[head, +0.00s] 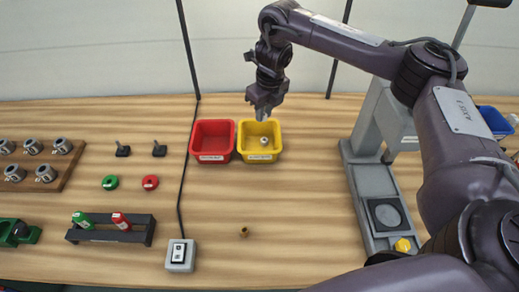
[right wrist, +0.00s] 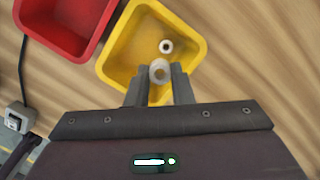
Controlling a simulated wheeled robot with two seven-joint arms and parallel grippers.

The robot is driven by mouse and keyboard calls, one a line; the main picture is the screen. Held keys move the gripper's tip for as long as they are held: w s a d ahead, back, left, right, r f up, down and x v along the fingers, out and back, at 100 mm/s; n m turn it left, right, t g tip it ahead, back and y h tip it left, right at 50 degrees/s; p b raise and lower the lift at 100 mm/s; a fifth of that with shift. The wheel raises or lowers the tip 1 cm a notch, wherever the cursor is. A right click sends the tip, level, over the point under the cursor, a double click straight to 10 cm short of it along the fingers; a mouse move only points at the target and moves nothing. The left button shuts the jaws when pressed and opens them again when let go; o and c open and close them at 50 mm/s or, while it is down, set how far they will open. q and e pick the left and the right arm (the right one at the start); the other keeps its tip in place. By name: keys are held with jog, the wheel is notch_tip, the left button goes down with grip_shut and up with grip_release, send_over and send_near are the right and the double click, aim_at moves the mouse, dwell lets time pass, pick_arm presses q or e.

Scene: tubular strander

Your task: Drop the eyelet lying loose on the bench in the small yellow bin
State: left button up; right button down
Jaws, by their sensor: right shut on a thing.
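The small yellow bin (head: 276,155) stands at the back of the bench, and it also fills the middle of the right wrist view (right wrist: 112,67). My right gripper (head: 262,114) points down over this bin. In the right wrist view its fingers (right wrist: 158,82) are shut on a pale ring-shaped eyelet (right wrist: 159,71), held above the bin. In the head view I cannot make out the held eyelet. Another pale ring (right wrist: 166,46) lies inside the bin and also shows in the head view (head: 264,141). My left gripper is not in view.
A red bin (head: 212,160) stands directly left of the yellow one. A small brass-coloured piece (head: 244,231) stands on the open bench in front. A grey switch box (head: 181,256) with a black cable lies left of it. A grey machine stand (head: 375,195) is at right.

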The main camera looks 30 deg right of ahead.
jog(key=c, duration=1.2)
grip_release()
jog(key=r, duration=0.2)
jog(key=r+p, duration=0.1)
jog(key=r, duration=0.2)
jog(key=s+r+p, duration=0.1)
jog(key=r, duration=0.1)
jog(key=shift+s+d+r, duration=0.1)
jog(key=shift+d+r, duration=0.1)
jog(key=shift+r, duration=0.1)
